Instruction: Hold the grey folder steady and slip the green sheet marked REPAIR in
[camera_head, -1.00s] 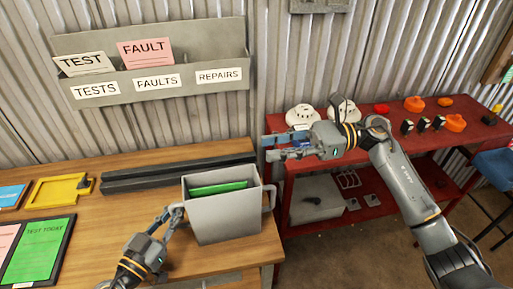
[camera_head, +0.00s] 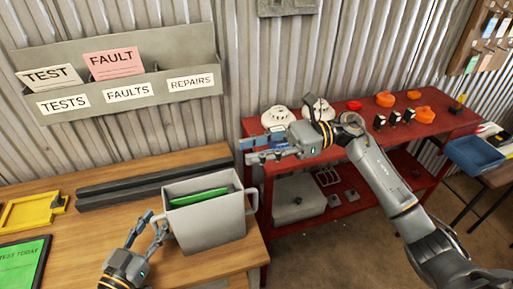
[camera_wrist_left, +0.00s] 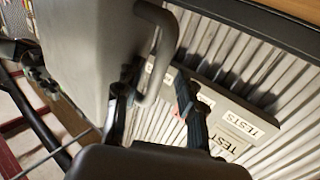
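The grey folder (camera_head: 212,226), an upright open-topped holder with side handles, stands on the wooden bench; its wall also shows in the left wrist view (camera_wrist_left: 85,60). A green sheet (camera_head: 200,197) lies inside it, with only its upper part showing and no readable marking. My left gripper (camera_head: 150,226) is at the folder's left side. In the left wrist view its fingers (camera_wrist_left: 152,100) are apart, with the handle (camera_wrist_left: 165,50) reaching down between them; contact is unclear. My right gripper (camera_head: 248,150) is empty, fingers apart, above and right of the folder, near the red table.
A wall rack (camera_head: 140,103) labelled TESTS, FAULTS and REPAIRS holds TEST and FAULT cards; its REPAIRS slot shows no card. Dark bars (camera_head: 150,182) lie behind the folder. A yellow tray (camera_head: 32,212) and green TEST TODAY sheet (camera_head: 20,265) are left. The red table (camera_head: 440,118) holds detectors.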

